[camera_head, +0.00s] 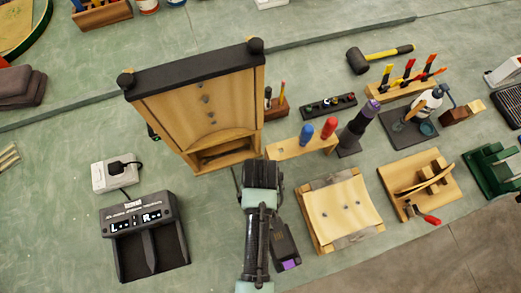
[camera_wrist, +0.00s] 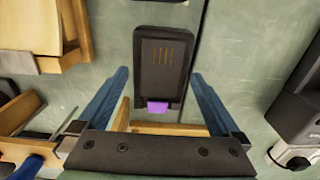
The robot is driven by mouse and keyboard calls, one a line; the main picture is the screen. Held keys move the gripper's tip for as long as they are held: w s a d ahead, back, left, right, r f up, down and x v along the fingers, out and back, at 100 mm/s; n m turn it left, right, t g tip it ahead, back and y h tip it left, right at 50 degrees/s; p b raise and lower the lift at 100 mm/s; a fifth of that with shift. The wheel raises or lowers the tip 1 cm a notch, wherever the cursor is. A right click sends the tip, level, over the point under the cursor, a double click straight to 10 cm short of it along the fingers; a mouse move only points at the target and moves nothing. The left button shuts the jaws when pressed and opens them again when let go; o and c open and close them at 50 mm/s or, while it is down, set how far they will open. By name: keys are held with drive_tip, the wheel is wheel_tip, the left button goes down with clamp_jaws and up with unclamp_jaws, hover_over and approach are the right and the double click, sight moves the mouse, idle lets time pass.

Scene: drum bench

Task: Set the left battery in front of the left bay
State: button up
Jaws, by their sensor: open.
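In the wrist view a dark battery (camera_wrist: 160,58) with a purple tab lies between the blue fingers of my open gripper (camera_wrist: 160,75), with space on both sides. In the head view my wrist (camera_head: 260,180) hides the fingers. A dark battery with a purple end (camera_head: 283,246) shows just right of my arm; I cannot tell whether it is the same one. The black charger (camera_head: 145,236) stands at lower left, with bays marked L and R. Its left bay (camera_head: 131,256) looks empty. The charger's edge also shows in the wrist view (camera_wrist: 300,95).
A wooden frame with a black top bar (camera_head: 195,68) stands behind my gripper. A curved wooden seat (camera_head: 343,210) lies to the right. A block with blue and red handles (camera_head: 301,146) is behind it. A white socket (camera_head: 113,173) sits behind the charger. Green bench between charger and arm is clear.

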drive_tip(key=shift+f, duration=0.75)
drive_tip(key=shift+c, duration=0.3)
clamp_jaws()
drive_tip(key=shift+r, duration=0.15)
wheel_tip(320, 180, up, 18)
drive_tip(key=p, duration=0.3)
drive_tip(key=shift+p, duration=0.4)
